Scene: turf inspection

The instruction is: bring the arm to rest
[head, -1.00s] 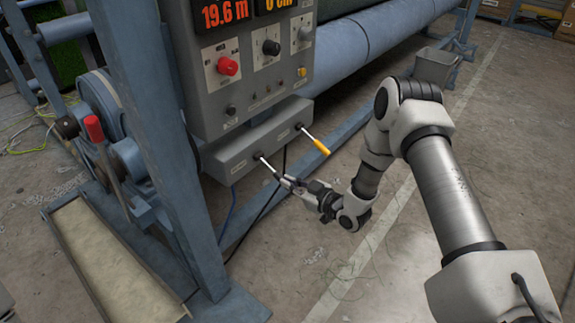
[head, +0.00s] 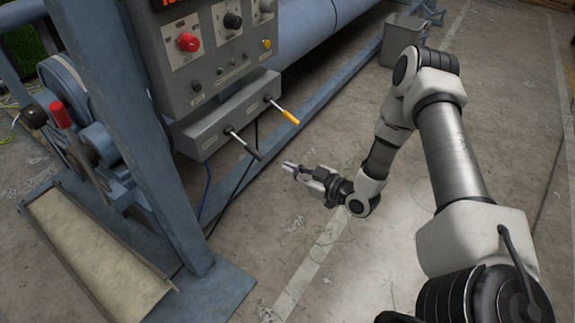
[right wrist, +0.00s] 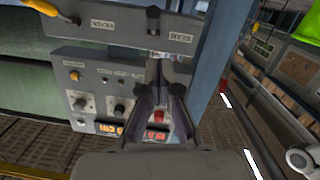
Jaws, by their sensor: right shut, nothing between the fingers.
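My right gripper (head: 290,166) is shut and empty in the head view. It hangs in free air to the right of the black-handled lever (head: 245,145) and apart from it. The yellow-handled lever (head: 282,110) sticks out of the same grey lever box (head: 225,110), farther back. In the right wrist view, my gripper's closed fingers (right wrist: 160,75) point toward the control panel (right wrist: 98,85), which shows upside down there. My right arm reaches in from the right of the head view. My left gripper is not in view.
The panel has a red knob (head: 188,42) and a black knob (head: 233,20). A blue machine frame (head: 115,120) and a long tray (head: 95,250) stand at the left. A grey bin (head: 401,38) stands at the back. The concrete floor around my right gripper is clear.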

